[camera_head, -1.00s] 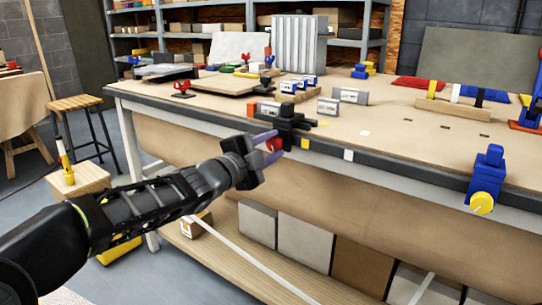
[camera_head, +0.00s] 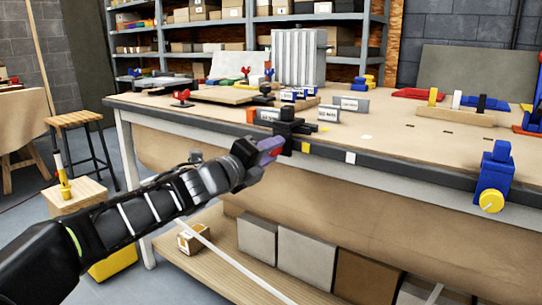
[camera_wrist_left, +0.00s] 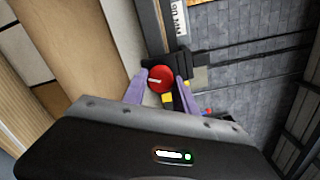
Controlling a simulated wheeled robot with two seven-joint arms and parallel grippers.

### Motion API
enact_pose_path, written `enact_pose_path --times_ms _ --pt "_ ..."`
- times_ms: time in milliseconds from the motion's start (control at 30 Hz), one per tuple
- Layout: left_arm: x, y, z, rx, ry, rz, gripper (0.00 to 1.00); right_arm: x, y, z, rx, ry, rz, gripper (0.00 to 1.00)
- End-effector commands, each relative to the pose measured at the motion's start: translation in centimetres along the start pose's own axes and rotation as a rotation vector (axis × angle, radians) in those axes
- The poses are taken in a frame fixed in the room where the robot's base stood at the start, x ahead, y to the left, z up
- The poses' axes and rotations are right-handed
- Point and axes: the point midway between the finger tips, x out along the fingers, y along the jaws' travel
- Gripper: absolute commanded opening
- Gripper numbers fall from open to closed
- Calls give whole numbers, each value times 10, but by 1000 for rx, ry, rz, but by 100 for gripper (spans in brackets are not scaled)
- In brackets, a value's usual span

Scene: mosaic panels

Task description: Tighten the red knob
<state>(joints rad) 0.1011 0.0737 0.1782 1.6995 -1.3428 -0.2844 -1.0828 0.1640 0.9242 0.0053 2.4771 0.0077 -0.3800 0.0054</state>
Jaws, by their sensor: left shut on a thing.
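The red knob (camera_head: 277,152) is on the front of a black clamp-like fixture (camera_head: 290,128) at the bench's front edge. In the head view, the purple fingers of my left gripper (camera_head: 270,146) cover most of the knob. In the left wrist view, the round red knob (camera_wrist_left: 160,79) with a pale mark across its face sits between the two purple fingertips (camera_wrist_left: 161,85). The left gripper is shut on the knob. My right gripper is in neither view.
A blue fixture with a yellow knob (camera_head: 491,201) is at the right on the bench edge. Small labelled blocks (camera_head: 327,113) stand behind the black fixture. The bench (camera_head: 400,139) has free surface to the right. Boxes (camera_head: 305,252) stand on the lower shelf.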

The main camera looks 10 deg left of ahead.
Motion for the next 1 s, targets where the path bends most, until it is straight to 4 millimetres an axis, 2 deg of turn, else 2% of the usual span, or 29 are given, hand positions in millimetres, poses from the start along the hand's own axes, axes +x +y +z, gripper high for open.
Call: enact_pose_path --times_ms 233,633,667,900,1000 --pt "0 1 0 64 0 2 0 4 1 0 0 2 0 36" --pt "0 1 0 72 1 2 0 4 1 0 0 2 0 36" --pt "0 1 0 72 1 2 36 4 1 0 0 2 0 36" --pt "0 1 0 71 0 1 54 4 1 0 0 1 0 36" --pt "0 1 0 70 0 1 54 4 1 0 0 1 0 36"
